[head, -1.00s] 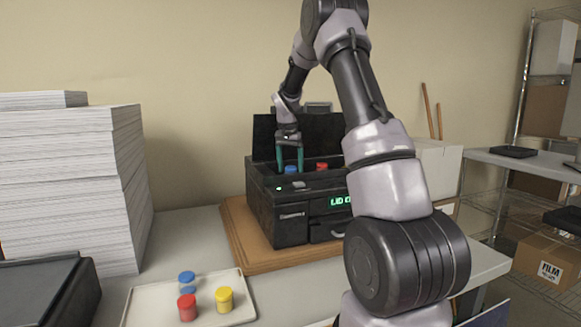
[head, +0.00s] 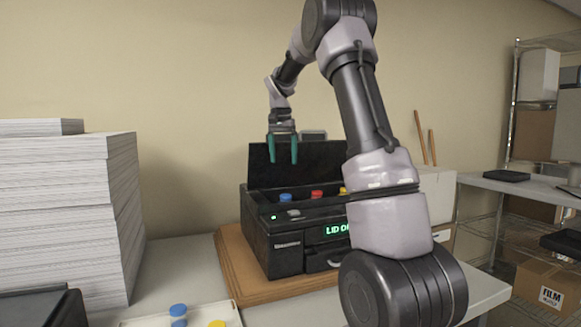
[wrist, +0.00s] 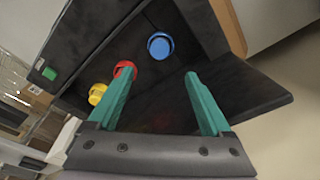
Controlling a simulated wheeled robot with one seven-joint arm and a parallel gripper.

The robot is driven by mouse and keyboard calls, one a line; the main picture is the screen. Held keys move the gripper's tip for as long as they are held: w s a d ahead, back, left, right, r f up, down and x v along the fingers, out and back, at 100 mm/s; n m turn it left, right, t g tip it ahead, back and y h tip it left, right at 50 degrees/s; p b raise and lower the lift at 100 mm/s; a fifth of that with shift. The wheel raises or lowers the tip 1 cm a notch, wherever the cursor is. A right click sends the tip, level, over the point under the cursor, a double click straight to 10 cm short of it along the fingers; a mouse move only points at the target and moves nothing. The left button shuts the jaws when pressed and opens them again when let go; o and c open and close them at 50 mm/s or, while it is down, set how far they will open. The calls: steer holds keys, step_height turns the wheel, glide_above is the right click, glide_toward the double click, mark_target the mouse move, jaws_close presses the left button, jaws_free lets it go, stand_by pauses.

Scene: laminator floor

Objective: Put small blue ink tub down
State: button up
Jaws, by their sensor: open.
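The small blue ink tub (head: 285,197) stands inside the open black laminator (head: 290,240), at the left of its bay. It also shows in the wrist view (wrist: 160,45), apart from my fingers. A red tub (head: 317,194) and a yellow tub (head: 344,190) stand to its right in the same bay. My gripper (head: 283,150) is open and empty, its green fingers above the blue tub and in front of the raised lid. In the wrist view the fingers (wrist: 160,92) are spread with nothing between them.
The laminator sits on a wooden board (head: 230,270); its green display is partly hidden by my arm. A tray (head: 228,306) at the front left holds blue and yellow tubs. Tall paper stacks (head: 70,220) stand at the left, a wire shelf (head: 510,130) at the right.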

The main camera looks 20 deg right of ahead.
steer(key=s+a+r+n+t+y, duration=0.1)
steer(key=s+a+r, duration=0.15)
steer(key=s, duration=0.25)
steer(key=s+a+r+t, duration=0.1)
steer(key=s+r, duration=0.2)
steer(key=s, duration=0.3)
steer(key=s+a+f+n+t+y, duration=0.1)
steer(key=s+a+t, duration=0.1)
steer(key=s, duration=1)
steer(key=s+a+f+n+t+y, duration=0.1)
steer(key=s+a, duration=0.3)
steer(key=s, duration=0.8)
steer(key=shift+f+n+t, duration=0.35)
steer(key=shift+n+t, duration=0.05)
steer(key=shift+n, duration=0.4)
